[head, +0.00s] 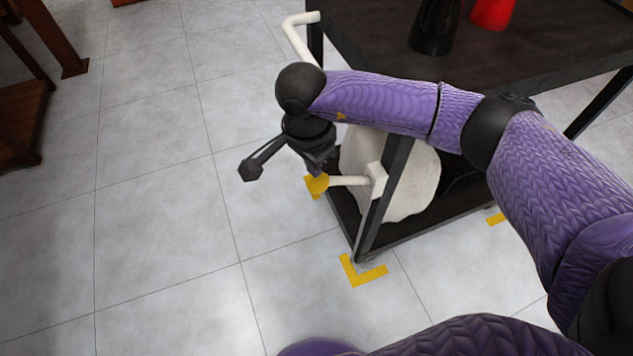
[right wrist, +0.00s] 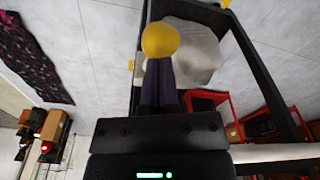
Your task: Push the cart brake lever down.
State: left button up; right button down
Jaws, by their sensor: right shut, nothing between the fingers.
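The cart brake lever (head: 347,181) is a short white bar that sticks out to the left from a white bracket on the cart's near corner post. Its round yellow knob (head: 318,184) is at the free end and also shows in the right wrist view (right wrist: 160,40). My right gripper (head: 319,169) points down just above the knob. In the right wrist view its dark fingers (right wrist: 158,66) are shut together and empty, with their tips at the knob's edge. I cannot tell whether they touch it. My left gripper is out of view.
The dark cart (head: 365,40) carries a black drum (head: 434,28) and a red drum (head: 492,12) on top. A whitish sack-like thing (head: 415,180) sits on its lower shelf. Yellow corner marks (head: 362,273) lie on the tiled floor.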

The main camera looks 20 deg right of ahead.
aim_at(314, 183)
notch_tip(314, 183, down, 3)
jog(key=shift+d+b, duration=0.1)
jog(key=shift+b, duration=0.6)
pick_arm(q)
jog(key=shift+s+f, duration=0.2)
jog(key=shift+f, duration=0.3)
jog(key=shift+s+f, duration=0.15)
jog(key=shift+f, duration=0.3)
pick_arm(e)
jog(key=shift+r, duration=0.1)
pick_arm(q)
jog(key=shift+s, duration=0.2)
pick_arm(e)
jog(key=shift+f, duration=0.35)
notch_tip(314, 183, down, 4)
jog(key=b, duration=0.3)
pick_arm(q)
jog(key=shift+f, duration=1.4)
pick_arm(e)
jog(key=shift+r, duration=0.2)
pick_arm(q)
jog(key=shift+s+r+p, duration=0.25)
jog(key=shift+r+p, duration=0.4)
jog(key=shift+p, duration=0.05)
pick_arm(e)
jog(key=a, duration=0.1)
jog(key=s+a+r, duration=0.1)
jog(key=shift+a, duration=0.35)
